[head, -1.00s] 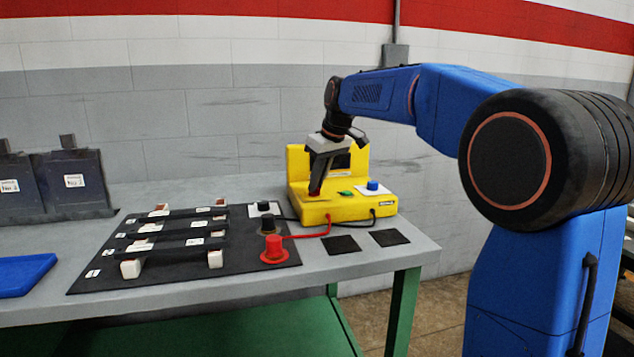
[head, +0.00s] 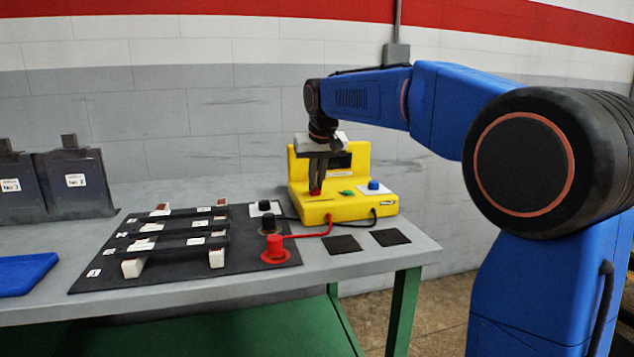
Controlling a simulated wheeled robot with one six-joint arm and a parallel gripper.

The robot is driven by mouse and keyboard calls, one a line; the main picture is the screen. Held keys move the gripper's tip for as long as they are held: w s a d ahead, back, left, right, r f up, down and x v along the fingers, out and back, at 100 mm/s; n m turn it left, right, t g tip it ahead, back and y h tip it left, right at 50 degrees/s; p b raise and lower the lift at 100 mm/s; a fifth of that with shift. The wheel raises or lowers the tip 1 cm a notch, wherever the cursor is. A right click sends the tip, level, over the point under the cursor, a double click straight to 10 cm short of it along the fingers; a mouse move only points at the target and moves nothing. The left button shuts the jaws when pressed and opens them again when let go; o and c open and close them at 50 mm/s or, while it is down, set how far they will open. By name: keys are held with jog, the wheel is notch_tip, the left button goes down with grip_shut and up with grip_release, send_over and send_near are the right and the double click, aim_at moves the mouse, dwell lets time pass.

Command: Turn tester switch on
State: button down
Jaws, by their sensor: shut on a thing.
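The yellow tester (head: 345,208) stands at the right part of the grey bench, with a dark display partly hidden behind my gripper, a green mark (head: 347,192) and a blue knob (head: 374,185) on its top. My gripper (head: 316,190) points down over the left part of the tester. Its fingers are shut on a small red piece (head: 315,191) at the tester's top, which looks like the switch. The fingers hide most of it, and I cannot tell its position.
A red terminal (head: 275,248) with a red lead and a black terminal (head: 267,220) stand left of the tester. A black mat (head: 110,283) holds several dark bars on white blocks. Two dark pads (head: 390,237) lie in front. A blue tray (head: 25,272) is far left.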

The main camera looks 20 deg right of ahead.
jog(key=m, duration=0.2)
jog(key=m+h, duration=0.2)
jog(key=m, duration=0.1)
jog(key=shift+w+a+m+g, duration=0.1)
jog(key=shift+a+m+g, duration=0.15)
jog(key=shift+m+g, duration=0.05)
dwell(0.4)
jog(key=c, duration=1.9)
grip_release()
jog(key=shift+o, duration=0.2)
jog(key=shift+r, duration=0.15)
jog(key=v, duration=1.7)
jog(key=shift+a, duration=0.25)
